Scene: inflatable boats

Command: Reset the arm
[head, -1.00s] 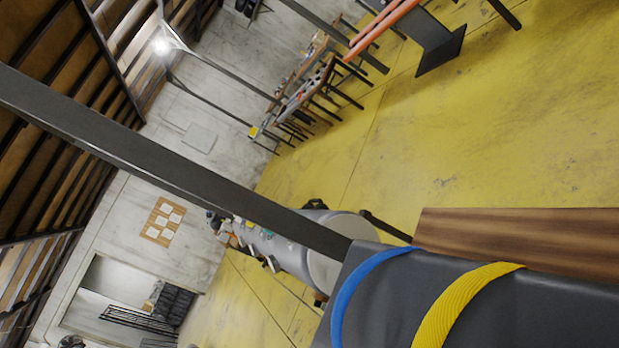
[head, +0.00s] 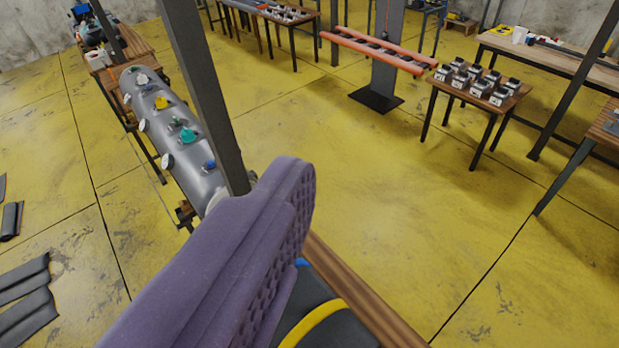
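My gripper is not visible in the head view; no fingertips show. A large purple object (head: 215,265) with a dimpled right face fills the lower middle, close to the camera. I cannot tell what it is or whether anything holds it. Behind its lower right side is a dark grey surface (head: 296,308) with a yellow band (head: 312,322) and a bit of blue, beside a brown wooden edge (head: 365,295).
A dark post (head: 205,90) rises just left of centre. Behind it lies a grey inflatable tube (head: 185,150) with valves. An orange-railed stand (head: 375,50) and a table with small dark devices (head: 475,85) are at the back. Yellow floor (head: 400,180) is open at centre right.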

